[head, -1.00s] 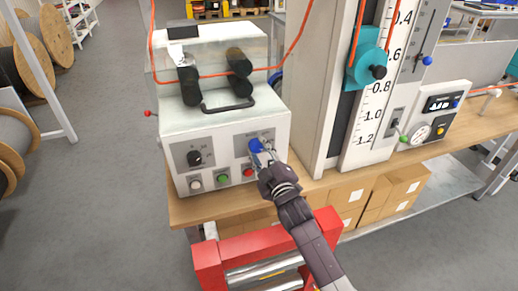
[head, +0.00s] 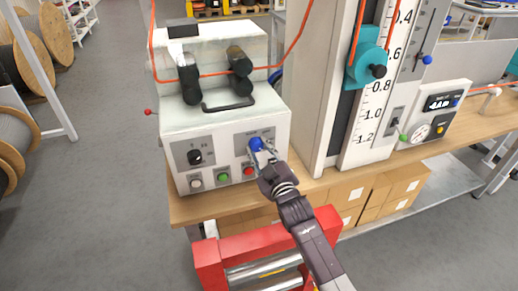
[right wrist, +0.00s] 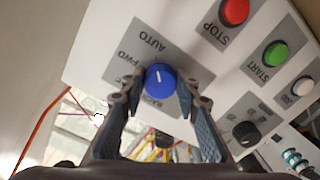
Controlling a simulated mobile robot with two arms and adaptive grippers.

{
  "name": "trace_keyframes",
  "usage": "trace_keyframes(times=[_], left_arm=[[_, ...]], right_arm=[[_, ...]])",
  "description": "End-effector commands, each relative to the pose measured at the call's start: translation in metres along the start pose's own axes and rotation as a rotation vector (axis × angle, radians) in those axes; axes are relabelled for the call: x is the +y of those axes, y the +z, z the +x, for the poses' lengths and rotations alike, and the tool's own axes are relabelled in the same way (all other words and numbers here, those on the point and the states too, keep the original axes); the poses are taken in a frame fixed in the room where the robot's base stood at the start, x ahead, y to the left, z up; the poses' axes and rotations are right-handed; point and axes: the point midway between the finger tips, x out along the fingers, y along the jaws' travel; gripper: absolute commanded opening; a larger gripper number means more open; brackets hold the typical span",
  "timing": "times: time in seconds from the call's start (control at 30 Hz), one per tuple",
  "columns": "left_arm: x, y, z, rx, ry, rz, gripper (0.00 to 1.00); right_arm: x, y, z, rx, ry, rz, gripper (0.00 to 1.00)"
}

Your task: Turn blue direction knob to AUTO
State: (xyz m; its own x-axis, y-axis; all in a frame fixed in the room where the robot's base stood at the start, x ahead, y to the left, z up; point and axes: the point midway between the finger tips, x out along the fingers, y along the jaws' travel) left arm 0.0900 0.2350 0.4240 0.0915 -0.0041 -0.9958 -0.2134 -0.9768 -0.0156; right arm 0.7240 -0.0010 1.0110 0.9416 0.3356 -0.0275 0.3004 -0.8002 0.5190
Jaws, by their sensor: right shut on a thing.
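The blue direction knob (head: 256,144) is on the right plate of the white control box front. In the right wrist view the knob (right wrist: 160,79) sits between the two fingers of my right gripper (right wrist: 159,88), which is shut on it. A short white mark on the knob tilts toward the AUTO label (right wrist: 150,39); FWD is printed to its left and the third label, below, is partly hidden. In the head view my right gripper (head: 265,151) reaches the knob from the lower right. My left gripper is not in view.
Below the knob are a red button (head: 249,171) and a green button (head: 223,178); a white one (head: 196,183) and a black knob (head: 195,157) are to the left. A red roller frame (head: 240,250) stands in front of the bench. A measuring column (head: 345,110) rises to the right.

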Motion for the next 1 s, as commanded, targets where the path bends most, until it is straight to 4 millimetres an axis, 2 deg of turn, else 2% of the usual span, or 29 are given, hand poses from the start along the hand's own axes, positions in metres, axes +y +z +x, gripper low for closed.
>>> trace_keyframes(times=[0.1, 0.13, 0.27, 0.67, 0.83, 1.0], left_arm=[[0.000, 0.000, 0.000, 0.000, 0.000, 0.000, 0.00], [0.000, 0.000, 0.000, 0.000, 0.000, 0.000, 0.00], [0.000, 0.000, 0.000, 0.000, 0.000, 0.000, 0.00], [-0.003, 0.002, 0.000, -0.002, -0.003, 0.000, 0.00], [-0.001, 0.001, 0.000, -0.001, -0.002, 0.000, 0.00], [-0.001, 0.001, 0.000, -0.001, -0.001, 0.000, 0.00]], right_arm=[[-0.002, 0.002, 0.000, -0.003, -0.002, 0.004, 0.05], [-0.002, 0.002, 0.000, -0.003, -0.002, 0.004, 0.32], [-0.001, 0.001, 0.000, -0.002, -0.002, 0.002, 0.47], [0.000, 0.000, -0.006, 0.000, 0.000, 0.001, 0.47], [-0.001, 0.001, -0.029, -0.002, -0.001, 0.000, 0.47], [-0.001, 0.002, -0.062, -0.003, -0.002, 0.002, 0.47]])
